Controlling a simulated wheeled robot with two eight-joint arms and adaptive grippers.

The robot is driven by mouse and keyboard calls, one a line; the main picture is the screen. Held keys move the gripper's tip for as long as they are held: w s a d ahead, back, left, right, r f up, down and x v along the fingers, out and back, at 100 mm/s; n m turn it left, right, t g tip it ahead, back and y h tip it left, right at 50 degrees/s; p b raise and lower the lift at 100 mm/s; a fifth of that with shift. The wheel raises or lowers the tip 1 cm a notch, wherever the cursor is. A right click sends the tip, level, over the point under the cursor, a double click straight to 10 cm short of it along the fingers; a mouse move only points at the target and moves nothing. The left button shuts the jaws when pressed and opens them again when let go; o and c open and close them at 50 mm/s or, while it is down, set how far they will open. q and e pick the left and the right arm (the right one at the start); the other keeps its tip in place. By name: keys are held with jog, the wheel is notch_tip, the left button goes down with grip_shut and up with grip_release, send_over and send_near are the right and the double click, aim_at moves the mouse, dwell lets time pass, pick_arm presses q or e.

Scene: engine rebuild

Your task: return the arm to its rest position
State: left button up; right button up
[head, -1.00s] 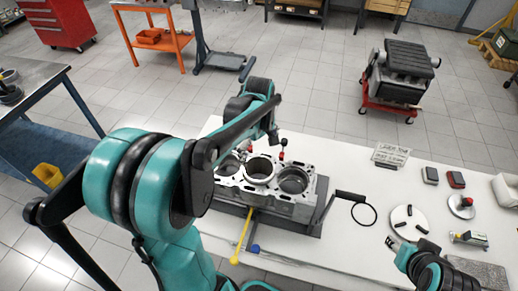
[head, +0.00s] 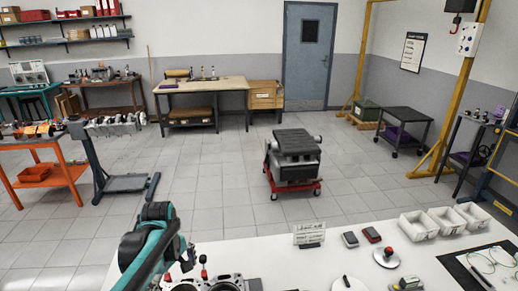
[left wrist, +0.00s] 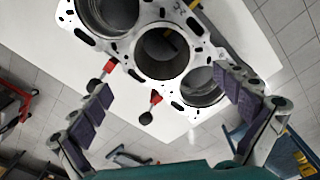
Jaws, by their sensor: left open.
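My left arm (head: 150,245) enters the head view at the bottom left, bent beside the grey engine block (head: 237,280), of which only the top edge shows. In the left wrist view my left gripper (left wrist: 162,80) is open, its two dark padded fingers spread wide with nothing between the pads. The engine block with its round bores (left wrist: 128,72) lies beyond the fingertips; I cannot tell the distance. Two red-and-black knobbed pins (left wrist: 152,101) stand at the block's edge; one also shows in the head view (head: 204,270). My right gripper is out of view.
The white bench (head: 350,255) holds a small sign (head: 309,233), several small parts and white bins (head: 418,225). Beyond it are a dark engine on a red stand (head: 292,160), an orange cart (head: 45,170) at left and open tiled floor.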

pick_arm(q)
jog(key=s+d+f+m+t+b, duration=0.5)
jog(key=s+d+m, duration=0.4)
jog(key=m, duration=0.4)
jog(key=shift+s+d+f+m+t+b, duration=0.15)
jog(key=shift+s+d+m+t+b, duration=0.2)
jog(key=shift+s+t+b, duration=0.5)
